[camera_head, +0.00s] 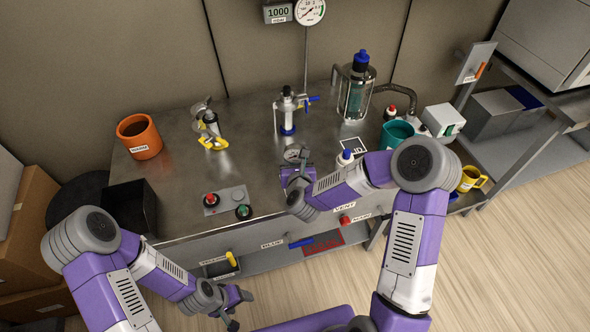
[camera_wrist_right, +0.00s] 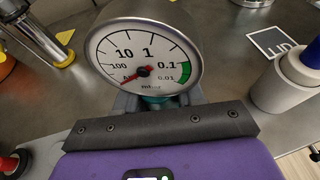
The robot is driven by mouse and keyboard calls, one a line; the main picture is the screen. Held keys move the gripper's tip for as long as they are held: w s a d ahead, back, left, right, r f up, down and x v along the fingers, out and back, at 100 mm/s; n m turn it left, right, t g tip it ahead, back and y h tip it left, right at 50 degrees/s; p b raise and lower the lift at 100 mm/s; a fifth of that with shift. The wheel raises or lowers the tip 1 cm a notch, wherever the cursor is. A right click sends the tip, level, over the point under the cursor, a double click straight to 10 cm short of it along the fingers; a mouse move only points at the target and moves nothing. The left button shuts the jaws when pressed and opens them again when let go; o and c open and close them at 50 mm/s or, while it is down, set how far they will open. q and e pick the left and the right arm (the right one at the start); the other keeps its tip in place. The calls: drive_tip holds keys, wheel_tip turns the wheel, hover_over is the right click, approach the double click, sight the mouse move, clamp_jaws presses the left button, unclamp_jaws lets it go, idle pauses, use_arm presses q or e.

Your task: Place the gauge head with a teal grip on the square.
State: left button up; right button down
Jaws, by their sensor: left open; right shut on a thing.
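The gauge head (camera_head: 292,154) has a round white dial, which faces the camera in the right wrist view (camera_wrist_right: 146,62). A bit of its teal grip (camera_wrist_right: 157,100) shows below the dial, between the dark fingers. My right gripper (camera_head: 294,169) is shut on it over the front middle of the table; whether it touches the tabletop I cannot tell. A white-outlined square (camera_head: 352,145) with lettering like "LID" lies right of the gauge head, and in the right wrist view (camera_wrist_right: 272,43) too. My left gripper (camera_head: 236,304) is open and empty, in front of the table.
A white bottle with a blue cap (camera_head: 345,158) stands just in front of the square. A teal mug (camera_head: 397,134) and a glass vessel (camera_head: 356,86) stand near it. A blue-handled valve fitting (camera_head: 288,115) stands behind the gauge head. Red and green buttons (camera_head: 227,201) are at left.

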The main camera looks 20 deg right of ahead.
wheel_tip(320, 180, down, 3)
drive_tip(key=shift+f+b, duration=0.1)
drive_tip(key=shift+b, duration=0.35)
drive_tip(key=c, duration=0.7)
unclamp_jaws()
drive_tip(key=shift+f, duration=0.1)
